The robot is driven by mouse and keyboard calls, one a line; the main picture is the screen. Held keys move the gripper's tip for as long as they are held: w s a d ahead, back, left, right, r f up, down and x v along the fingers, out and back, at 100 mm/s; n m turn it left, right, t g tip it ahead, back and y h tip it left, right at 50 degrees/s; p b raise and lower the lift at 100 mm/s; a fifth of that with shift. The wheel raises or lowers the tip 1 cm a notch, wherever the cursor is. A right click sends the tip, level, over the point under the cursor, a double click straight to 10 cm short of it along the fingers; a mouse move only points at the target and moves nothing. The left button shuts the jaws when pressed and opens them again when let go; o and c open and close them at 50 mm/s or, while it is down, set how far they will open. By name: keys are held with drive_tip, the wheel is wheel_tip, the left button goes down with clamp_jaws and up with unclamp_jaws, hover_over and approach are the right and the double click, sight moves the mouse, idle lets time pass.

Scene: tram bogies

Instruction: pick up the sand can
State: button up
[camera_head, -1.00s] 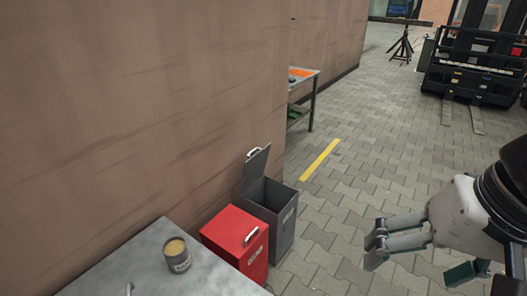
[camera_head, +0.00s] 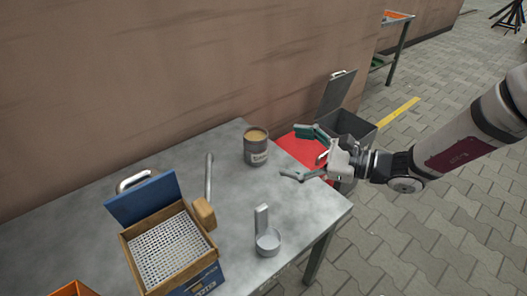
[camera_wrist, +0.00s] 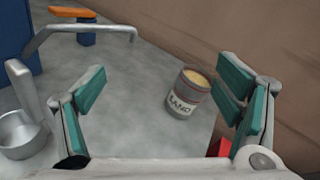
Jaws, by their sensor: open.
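The sand can (camera_head: 257,148) is a small grey tin with a pale label and tan sand at its open top. It stands upright near the back right corner of the grey metal table (camera_head: 120,187). My gripper (camera_head: 297,153) is open and empty to the right of the can, its fingers pointing left toward it. In the wrist view the can (camera_wrist: 187,93) stands beyond and between the two open fingers (camera_wrist: 160,92), nearer the right one, and its label reads SAND. No finger touches it.
A metal scoop (camera_head: 267,240) lies in front of the can. A mallet-like tool (camera_head: 206,205) and a blue-lidded box with a white grid (camera_head: 170,250) are further left. The brown wall (camera_head: 180,70) is close behind. A red bin (camera_head: 300,150) and a grey lidded bin (camera_head: 350,128) stand right of the table.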

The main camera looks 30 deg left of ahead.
sight(264, 153)
drive_tip(key=w+a+f+m+t+b, duration=0.1)
drive_tip(key=w+f+m, duration=0.1)
drive_tip(key=f, duration=0.2)
drive_tip(key=w+a+f+m+t+b, duration=0.1)
drive_tip(key=w+f+m+t, duration=0.1)
drive_tip(key=f, duration=0.2)
drive_tip(key=w+f+m+t+y+b, duration=0.1)
drive_tip(key=w+f+m, duration=0.1)
drive_tip(key=f, duration=0.1)
drive_tip(key=shift+a+f+m+t, duration=0.3)
drive_tip(key=shift+a+f, duration=0.1)
drive_tip(key=shift+a+f+b, duration=0.15)
drive_tip(key=shift+a+b, duration=0.15)
drive_tip(key=shift+a, duration=0.05)
drive_tip(key=a, duration=0.2)
drive_tip(key=w+a+b, duration=0.1)
drive_tip(key=a, duration=0.3)
drive_tip(key=shift+w+a+b, duration=0.25)
drive_tip(key=shift+a+b, duration=0.05)
drive_tip(key=shift+b, duration=0.1)
drive_tip(key=shift+w+a+b, duration=0.25)
drive_tip(key=shift+a+b, duration=0.2)
drive_tip(key=shift+a, duration=0.6)
drive_tip(key=shift+w+a+b, duration=0.25)
drive_tip(key=shift+a+b, duration=0.15)
drive_tip(key=shift+a, duration=0.6)
drive_tip(key=shift+w+a+b, duration=0.25)
drive_tip(key=shift+a+b, duration=0.2)
drive_tip(key=shift+a, duration=0.6)
drive_tip(key=c, duration=1.3)
